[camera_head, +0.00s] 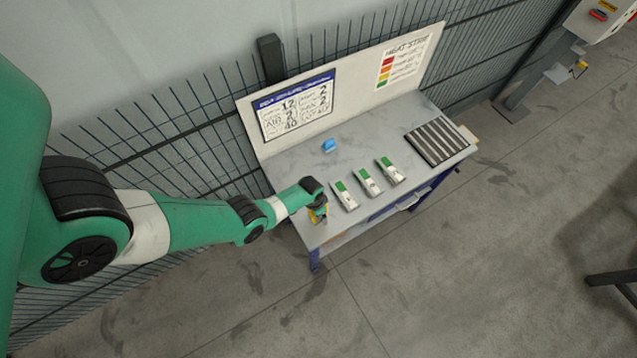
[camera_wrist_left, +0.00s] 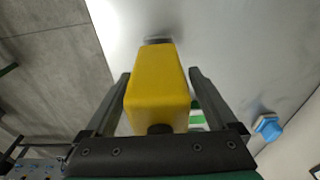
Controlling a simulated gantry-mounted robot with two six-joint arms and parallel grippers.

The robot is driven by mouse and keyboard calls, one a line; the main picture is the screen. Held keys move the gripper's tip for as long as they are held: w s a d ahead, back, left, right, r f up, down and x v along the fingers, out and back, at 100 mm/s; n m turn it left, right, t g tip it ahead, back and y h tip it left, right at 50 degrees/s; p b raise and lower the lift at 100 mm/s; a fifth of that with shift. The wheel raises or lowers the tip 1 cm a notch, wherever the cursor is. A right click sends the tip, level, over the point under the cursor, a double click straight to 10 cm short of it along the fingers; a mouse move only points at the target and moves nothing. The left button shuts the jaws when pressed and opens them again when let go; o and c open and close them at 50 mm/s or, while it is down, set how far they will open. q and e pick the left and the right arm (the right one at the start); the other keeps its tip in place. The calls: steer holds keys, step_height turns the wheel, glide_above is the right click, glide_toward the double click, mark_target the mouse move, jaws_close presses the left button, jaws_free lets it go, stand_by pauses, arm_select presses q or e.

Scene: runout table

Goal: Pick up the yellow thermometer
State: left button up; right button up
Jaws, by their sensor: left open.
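The yellow thermometer (camera_wrist_left: 158,88) is a boxy yellow body with a dark round part at its near end and a grey part at its far end. It lies between the two fingers of my left gripper (camera_wrist_left: 160,74), with a narrow gap visible on the right side; contact on the left is hard to tell. The left gripper is open. In the head view, the left gripper (camera_head: 318,210) is at the table's near left end, and only a bit of yellow shows by it. My right gripper is in neither view.
The grey table (camera_head: 300,165) holds several green-and-white devices (camera_head: 367,182) in a row right of the gripper. A small blue object (camera_head: 329,145) lies behind them, and a dark slatted rack (camera_head: 437,141) sits at the right. A board (camera_head: 345,80) and mesh fence stand behind.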

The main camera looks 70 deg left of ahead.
arm_select(q)
steer(key=shift+r, duration=0.1)
steer(key=shift+c, duration=0.3)
jaws_close()
